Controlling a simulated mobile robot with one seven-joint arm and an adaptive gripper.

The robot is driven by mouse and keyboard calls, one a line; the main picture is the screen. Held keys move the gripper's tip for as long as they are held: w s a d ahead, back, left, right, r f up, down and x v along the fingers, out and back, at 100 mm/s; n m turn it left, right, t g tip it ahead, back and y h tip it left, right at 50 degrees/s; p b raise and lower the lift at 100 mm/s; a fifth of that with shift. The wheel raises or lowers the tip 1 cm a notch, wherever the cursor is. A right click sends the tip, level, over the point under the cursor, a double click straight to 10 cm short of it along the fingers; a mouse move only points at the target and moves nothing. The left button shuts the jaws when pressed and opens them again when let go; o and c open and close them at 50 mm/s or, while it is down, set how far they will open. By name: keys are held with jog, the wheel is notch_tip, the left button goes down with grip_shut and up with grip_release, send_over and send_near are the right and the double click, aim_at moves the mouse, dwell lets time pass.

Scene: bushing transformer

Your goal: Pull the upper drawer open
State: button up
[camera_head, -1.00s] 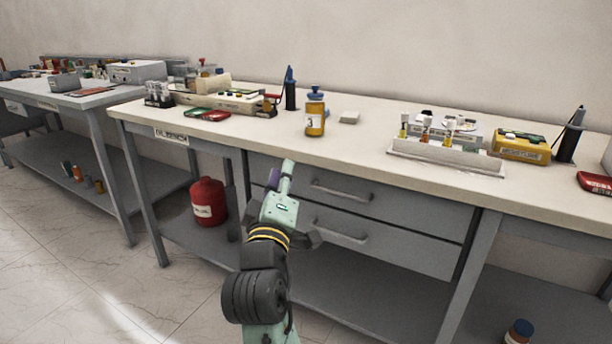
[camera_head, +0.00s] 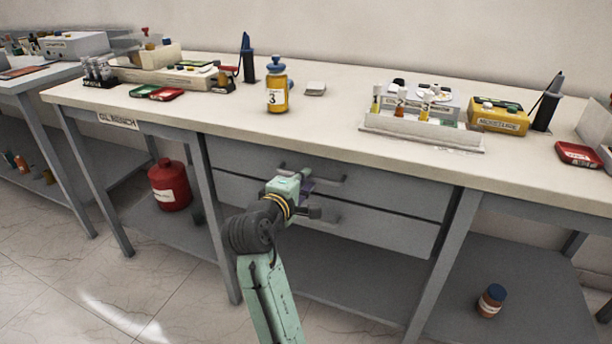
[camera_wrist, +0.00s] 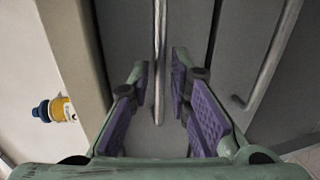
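The upper drawer (camera_head: 392,196) is a grey front under the bench top and looks shut. Its bar handle (camera_head: 333,181) is partly covered by my gripper (camera_head: 306,184). In the wrist view the handle (camera_wrist: 158,45) runs up and down the picture, between the two purple-padded fingers of my gripper (camera_wrist: 164,78). The fingers are apart, with gaps beside the bar, nearer the left finger. I cannot tell how deep the bar sits between them. The lower drawer (camera_head: 385,234) looks shut, and its handle (camera_wrist: 270,55) shows at the right of the wrist view.
The bench top (camera_head: 330,125) overhangs the drawers. On it stand a yellow bottle (camera_head: 277,88), a white rack (camera_head: 420,131) and a yellow box (camera_head: 498,118). A red can (camera_head: 170,186) and a brown bottle (camera_head: 491,300) stand on the lower shelf.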

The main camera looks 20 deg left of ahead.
jog(key=shift+x, duration=1.25)
jog(key=shift+c, duration=0.5)
grip_shut()
jog(key=shift+a, duration=0.1)
